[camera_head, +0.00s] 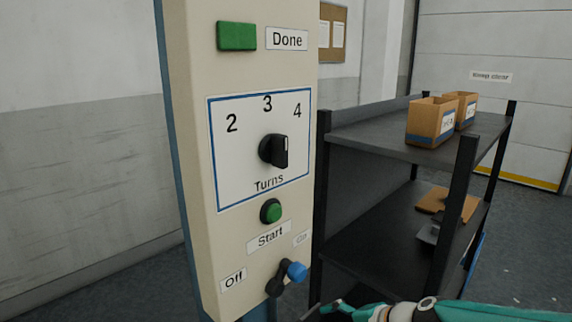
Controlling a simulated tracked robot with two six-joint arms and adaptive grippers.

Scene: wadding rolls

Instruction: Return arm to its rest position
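My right arm, teal and white, comes in along the bottom edge at the right. The dark tip of my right gripper (338,306) shows low beside the panel, partly cut off by the frame. It is too small and cut off to tell whether it is open. It appears apart from the lever with a blue ball end (297,271) just above it. That lever sits between the labels "Off" and "On" and leans toward "On". My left gripper is out of view.
The cream control panel (190,80) has a green "Done" block (237,36), a black "Turns" knob (273,151) and a green "Start" button (271,211). A dark shelf rack (375,133) stands behind at right, with open cardboard boxes (428,122) on top. Floor shows at right.

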